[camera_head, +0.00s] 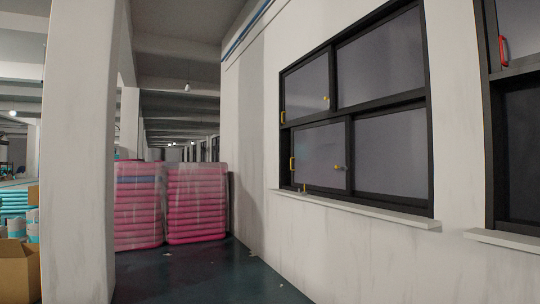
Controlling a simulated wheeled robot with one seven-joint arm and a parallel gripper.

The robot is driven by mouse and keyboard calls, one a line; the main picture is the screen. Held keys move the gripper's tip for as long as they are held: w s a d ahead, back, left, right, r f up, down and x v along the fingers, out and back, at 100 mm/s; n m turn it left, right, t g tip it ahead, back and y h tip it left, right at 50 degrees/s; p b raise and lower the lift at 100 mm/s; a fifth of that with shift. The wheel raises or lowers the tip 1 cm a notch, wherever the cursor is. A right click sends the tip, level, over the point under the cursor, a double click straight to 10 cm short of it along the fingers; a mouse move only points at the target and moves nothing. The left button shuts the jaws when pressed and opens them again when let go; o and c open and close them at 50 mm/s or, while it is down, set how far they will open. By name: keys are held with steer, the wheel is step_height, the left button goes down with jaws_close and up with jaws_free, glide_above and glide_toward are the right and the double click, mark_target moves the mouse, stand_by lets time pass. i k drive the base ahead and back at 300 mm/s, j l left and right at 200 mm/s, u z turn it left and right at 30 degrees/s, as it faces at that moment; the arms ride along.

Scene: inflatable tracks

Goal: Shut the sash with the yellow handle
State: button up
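A dark-framed window (430,150) is set in the white wall on the right. It has upper and lower sliding sashes. The lower left sash (315,150) carries a yellow handle (292,163) at its left edge and a small yellow knob (337,167) near its right side. Another yellow handle (282,117) is at the left edge of the upper left sash (305,90), which also has a yellow knob (326,98). A small yellow piece (305,187) sits on the bottom rail. I cannot tell how far each sash is open. My gripper is not in view.
A second window with a red handle (503,50) is at the right edge. A white sill (360,209) juts out below the first window. Wrapped pink stacks (195,203) stand at the back. A pillar (80,150) and cardboard box (18,270) are left. Dark floor (200,275) between is mostly clear.

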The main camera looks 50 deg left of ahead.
mark_target(316, 147)
steer(key=u, duration=1.5)
steer(key=i, duration=0.25)
